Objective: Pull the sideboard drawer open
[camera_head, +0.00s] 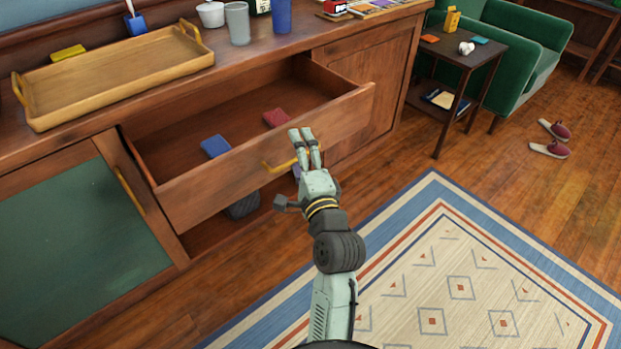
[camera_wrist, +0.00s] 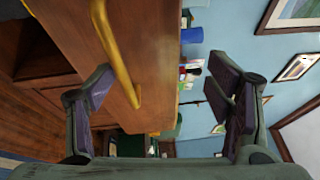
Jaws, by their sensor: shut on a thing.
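The sideboard drawer (camera_head: 210,191) is pulled well out, its inside showing from above. Its yellow bar handle (camera_head: 277,166) is on the front panel, partly hidden by my fingers. In the wrist view the handle (camera_wrist: 117,50) runs between my two fingers (camera_wrist: 160,88), nearer the left one; the exact contact is hard to see. A blue item (camera_head: 215,146) and a dark red item (camera_head: 276,118) lie in the drawer.
A wooden tray (camera_head: 120,75), cups and other items stand on the sideboard top. A green-panelled door (camera_head: 80,255) is left of the drawer. A side table (camera_head: 468,60) and green armchair (camera_head: 530,35) stand right. A rug (camera_head: 450,280) covers the floor in front.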

